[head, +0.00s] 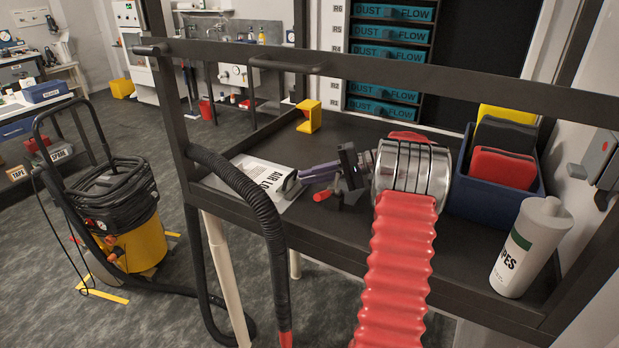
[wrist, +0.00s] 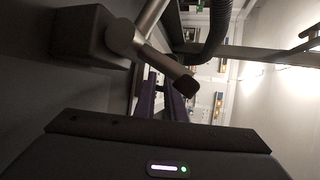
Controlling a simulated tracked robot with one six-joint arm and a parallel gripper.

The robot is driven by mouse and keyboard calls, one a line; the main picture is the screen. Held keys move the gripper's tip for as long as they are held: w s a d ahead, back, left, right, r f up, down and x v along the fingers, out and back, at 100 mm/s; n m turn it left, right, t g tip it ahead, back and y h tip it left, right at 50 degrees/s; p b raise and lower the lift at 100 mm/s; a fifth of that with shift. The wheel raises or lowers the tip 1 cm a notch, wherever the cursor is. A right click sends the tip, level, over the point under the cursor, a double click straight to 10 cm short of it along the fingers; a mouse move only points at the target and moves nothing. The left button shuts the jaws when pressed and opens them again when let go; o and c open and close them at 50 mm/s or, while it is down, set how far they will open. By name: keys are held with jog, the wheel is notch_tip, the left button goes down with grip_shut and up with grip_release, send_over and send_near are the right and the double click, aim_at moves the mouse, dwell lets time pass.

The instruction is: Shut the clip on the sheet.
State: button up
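The sheet (head: 262,178), white with the print "AIR LO…", lies on the left part of the dark bench top in the head view. A grey clip part (head: 290,184) shows at the sheet's right edge. In the wrist view, a metal bar with a dark end (wrist: 165,62) runs from a dark block; it looks like the clip's lever. My gripper (head: 307,175) has purple fingers pointing left, close to the clip. In the wrist view its fingers (wrist: 165,103) stand slightly apart, nothing visibly between them. The bar partly hides them, so contact is unclear.
A small red part (head: 322,195) is just below my fingers. A yellow block (head: 309,117) stands behind. A blue bin (head: 460,196) and a white bottle (head: 528,247) are at right. A black hose (head: 262,215) hangs over the front rail. Bench top is free behind my gripper.

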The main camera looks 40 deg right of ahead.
grip_shut()
jog(key=shift+o, duration=1)
grip_release()
jog(key=v, duration=1.4)
